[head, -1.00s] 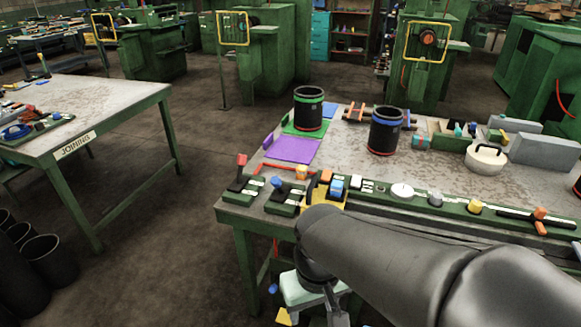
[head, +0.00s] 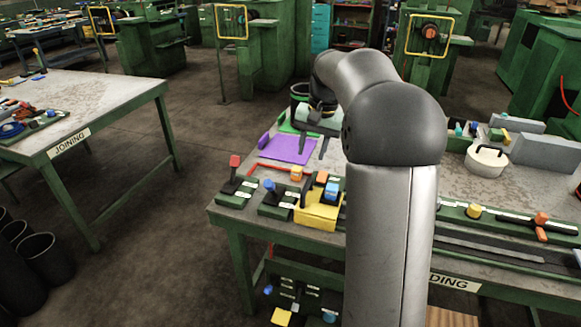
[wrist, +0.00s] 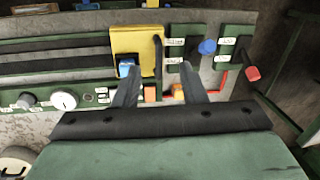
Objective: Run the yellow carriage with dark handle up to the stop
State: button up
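The yellow carriage (head: 317,215) sits near the left end of the bench's front edge in the head view. Its dark handle (head: 306,190) stands upright at its left side. In the wrist view the yellow carriage (wrist: 133,41) lies beyond the fingers, with the dark handle (wrist: 158,54) along its right edge. My gripper (wrist: 156,82) is open and empty, its fingers spread above the bench. In the head view my gripper (head: 313,146) hangs over the bench behind the carriage, near the purple mat. I cannot make out the stop.
Dark rails (wrist: 48,62) run left from the carriage in the wrist view. A blue lever (wrist: 207,47) and a red lever (wrist: 253,73) stand to its right. Blue (wrist: 126,67) and orange blocks (wrist: 150,93) are close by. The purple mat (head: 287,149) is clear.

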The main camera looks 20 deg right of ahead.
jog(key=m, duration=0.1)
send_near(307, 184)
jog(key=f, duration=0.2)
jog(key=f+p, duration=0.1)
jog(key=f, duration=0.5)
jog(key=shift+w+a+f, duration=0.2)
jog(key=shift+w+a, duration=0.2)
grip_shut()
